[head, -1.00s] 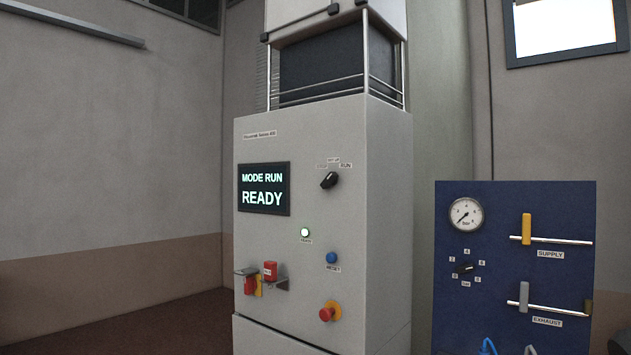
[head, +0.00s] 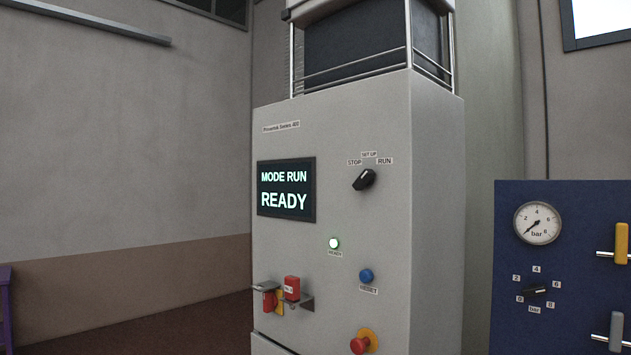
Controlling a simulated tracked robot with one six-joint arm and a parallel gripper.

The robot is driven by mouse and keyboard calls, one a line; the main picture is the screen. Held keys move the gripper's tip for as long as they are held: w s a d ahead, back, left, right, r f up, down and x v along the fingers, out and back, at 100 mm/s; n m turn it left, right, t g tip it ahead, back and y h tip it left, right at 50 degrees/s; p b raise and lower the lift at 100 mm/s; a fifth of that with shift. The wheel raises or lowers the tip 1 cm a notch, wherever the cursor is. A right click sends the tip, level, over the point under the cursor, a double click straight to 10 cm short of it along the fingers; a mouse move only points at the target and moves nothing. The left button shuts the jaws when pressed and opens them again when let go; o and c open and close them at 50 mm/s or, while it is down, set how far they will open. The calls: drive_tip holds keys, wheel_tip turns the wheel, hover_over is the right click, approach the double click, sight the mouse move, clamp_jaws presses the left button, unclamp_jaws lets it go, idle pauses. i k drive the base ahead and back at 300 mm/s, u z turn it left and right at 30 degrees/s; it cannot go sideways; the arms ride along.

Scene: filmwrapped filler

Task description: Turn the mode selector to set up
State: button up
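The mode selector (head: 364,180) is a black rotary knob on the upper right of the grey machine front (head: 340,130). Labels STOP (head: 354,162), SET UP (head: 369,154) and RUN (head: 385,161) sit above it in an arc. The knob's light mark points up and to the right, toward RUN. The display (head: 286,189) reads MODE RUN, READY. My gripper is not in the head view.
Below the knob are a lit ready lamp (head: 334,243), a blue reset button (head: 366,276) and a red emergency stop (head: 363,341). Red padlock-like parts (head: 291,288) jut out at lower left. A blue panel with a gauge (head: 537,222) stands at right.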

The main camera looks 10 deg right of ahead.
sight(365, 179)
drive_tip(key=u, duration=0.55)
drive_tip(key=i, duration=0.85)
drive_tip(key=u, duration=0.45)
